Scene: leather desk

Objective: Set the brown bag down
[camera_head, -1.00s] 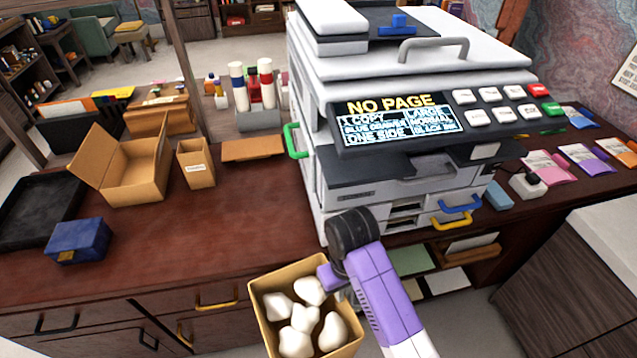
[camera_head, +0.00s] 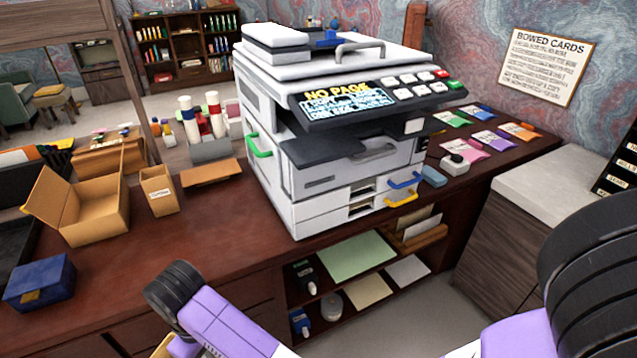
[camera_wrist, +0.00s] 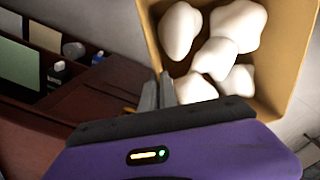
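The brown bag (camera_wrist: 273,110) is open-topped and holds several white rounded lumps (camera_wrist: 215,45). It fills the upper right of the wrist view. My gripper (camera_wrist: 158,92) has its grey fingers together at the bag's near left edge and is shut on its wall. In the head view only a sliver of the bag (camera_head: 161,349) shows at the bottom, below my purple arm; the rest is out of frame. The bag hangs in front of the desk's front edge. The dark red-brown desk (camera_head: 225,240) is behind it.
The printer (camera_head: 345,165) stands mid-desk. An open carton (camera_head: 92,210), a small tan box (camera_head: 158,192) and a blue box (camera_head: 38,283) occupy the left. The desktop between the blue box and printer is clear. An open shelf (camera_head: 360,265) lies under the printer.

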